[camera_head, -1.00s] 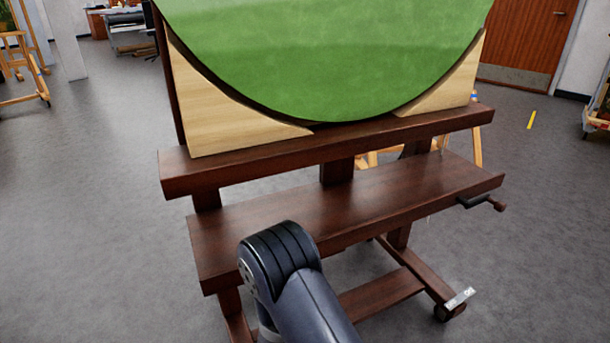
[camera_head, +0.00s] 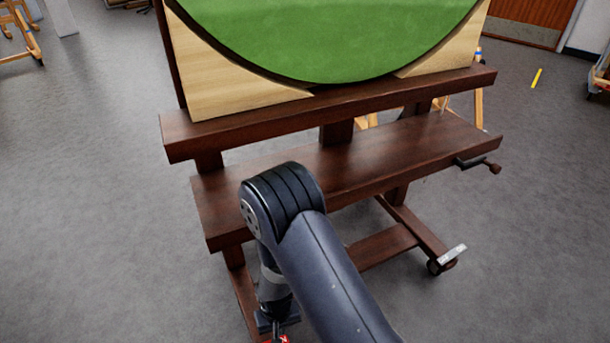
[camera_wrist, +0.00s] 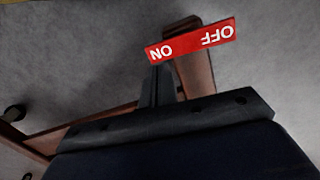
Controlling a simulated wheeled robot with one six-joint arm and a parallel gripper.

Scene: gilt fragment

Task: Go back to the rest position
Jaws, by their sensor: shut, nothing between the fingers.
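My gripper (camera_head: 275,325) hangs at the lower end of my dark arm, at the bottom edge of the head view and in front of the easel. In the wrist view my gripper (camera_wrist: 160,80) shows as dark, narrow fingers close together, with nothing seen held between them. A red plate (camera_wrist: 190,40) lettered ON and OFF shows upside down by the fingertips. I cannot tell whether it touches them. A bit of red also shows below the gripper in the head view.
A dark wooden easel (camera_head: 350,162) with two ledges stands close in front of my arm. It carries a pale wooden panel (camera_head: 215,82) with a green disc (camera_head: 330,40). A crank (camera_head: 478,163) sticks out at its right. Grey floor (camera_head: 90,200) is clear to the left.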

